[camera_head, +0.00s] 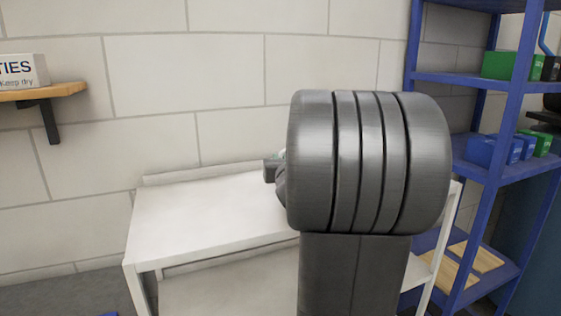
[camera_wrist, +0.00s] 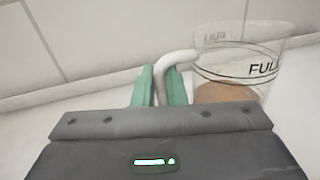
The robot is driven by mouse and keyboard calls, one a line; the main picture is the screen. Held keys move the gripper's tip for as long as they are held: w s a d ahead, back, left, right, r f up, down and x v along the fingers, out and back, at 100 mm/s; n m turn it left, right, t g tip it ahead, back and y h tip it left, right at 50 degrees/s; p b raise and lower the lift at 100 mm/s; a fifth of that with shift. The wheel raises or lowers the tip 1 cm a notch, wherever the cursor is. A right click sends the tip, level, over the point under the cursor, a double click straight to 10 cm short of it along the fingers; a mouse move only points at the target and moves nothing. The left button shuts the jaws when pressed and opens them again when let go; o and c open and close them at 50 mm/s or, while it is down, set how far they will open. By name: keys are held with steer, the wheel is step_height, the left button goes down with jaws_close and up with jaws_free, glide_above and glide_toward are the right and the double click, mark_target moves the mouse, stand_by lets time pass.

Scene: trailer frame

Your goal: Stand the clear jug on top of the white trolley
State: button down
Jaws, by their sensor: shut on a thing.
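The clear jug (camera_wrist: 238,65) shows in the wrist view at the right, with "FULL" lettering, brown contents in its lower part and a pale curved handle (camera_wrist: 178,58). My gripper (camera_wrist: 163,86), with green fingers, is shut on the handle. The jug looks about upright. Its base is hidden behind my gripper body, so I cannot tell whether it touches the surface below. The white trolley (camera_head: 200,215) stands against the wall in the head view, its visible top bare. My arm hides the right part of the top and the jug there.
A blue shelf rack (camera_head: 484,178) with green and blue boxes stands close to the trolley's right. A wooden wall shelf (camera_head: 42,91) holding a white box (camera_head: 22,70) is at the upper left. The left part of the trolley top is free.

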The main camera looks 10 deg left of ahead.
steer(key=shift+f, duration=0.2)
steer(key=c, duration=1.5)
jaws_free()
steer(key=shift+r, duration=0.1)
steer(key=shift+r, duration=0.2)
steer(key=v, duration=1.2)
steer(key=shift+f, duration=0.15)
